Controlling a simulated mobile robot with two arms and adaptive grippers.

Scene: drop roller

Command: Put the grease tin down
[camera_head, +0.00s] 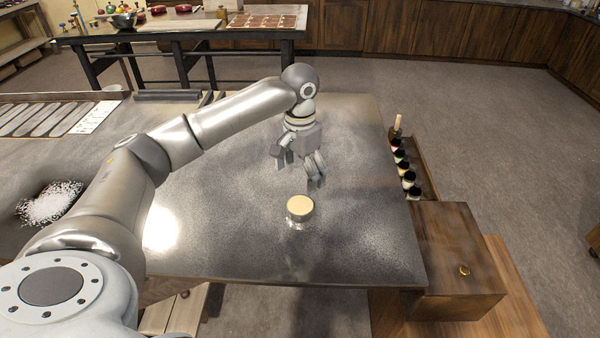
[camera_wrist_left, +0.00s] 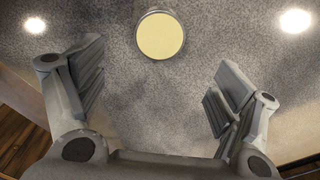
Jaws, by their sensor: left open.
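The grease tin (camera_head: 299,209) is a small round metal tin with pale yellow grease showing at its open top. It stands upright on the metal tabletop (camera_head: 230,240), towards the front right. In the left wrist view the tin (camera_wrist_left: 160,36) shows as a pale yellow disc beyond the fingertips, midway between them. My left gripper (camera_head: 300,180) is open and empty above the table, just behind the tin and apart from it. Its two fingers (camera_wrist_left: 157,85) are spread wide in the left wrist view, with only bare tabletop between them. My right gripper is not in view.
A rack of small dark bottles (camera_head: 407,172) lines the table's right edge. A wooden box (camera_head: 455,250) with a brass knob stands at the right. A white granular pile (camera_head: 52,203) lies at the left. The metal surface around the tin is clear.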

